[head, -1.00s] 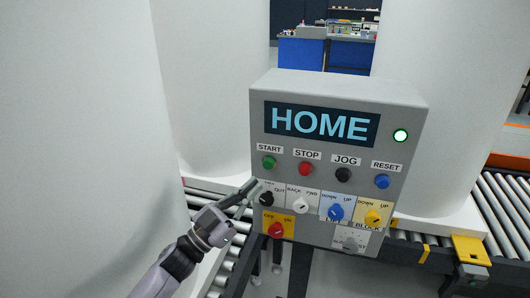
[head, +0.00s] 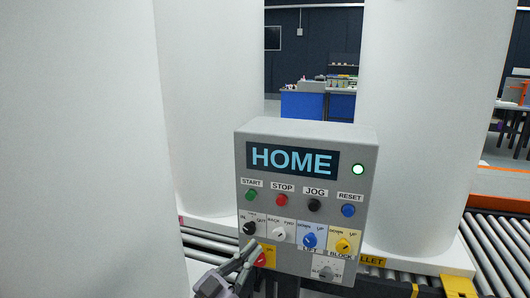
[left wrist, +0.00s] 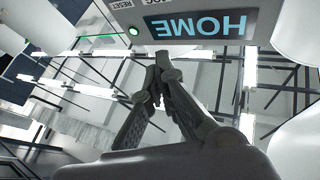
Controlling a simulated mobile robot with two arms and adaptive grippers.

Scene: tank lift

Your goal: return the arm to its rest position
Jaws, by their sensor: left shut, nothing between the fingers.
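My left gripper (head: 246,262) shows at the bottom of the head view, in front of the lower left of the grey control box (head: 300,128). Its fingers are shut and empty, and they partly cover the red knob (head: 261,259) on its yellow plate. I cannot tell whether the fingertips touch the box. In the left wrist view the shut fingers (left wrist: 158,75) point toward the box (left wrist: 170,45), whose HOME display (left wrist: 195,24) appears upside down. In the head view the display (head: 292,161) reads HOME and a green lamp (head: 358,169) is lit. My right gripper is out of view.
Large white cylinders stand close at left (head: 80,150), behind the box (head: 210,110) and at right (head: 435,130). Roller conveyors (head: 490,245) run at the lower right and lower left. A blue bench (head: 303,104) stands far behind.

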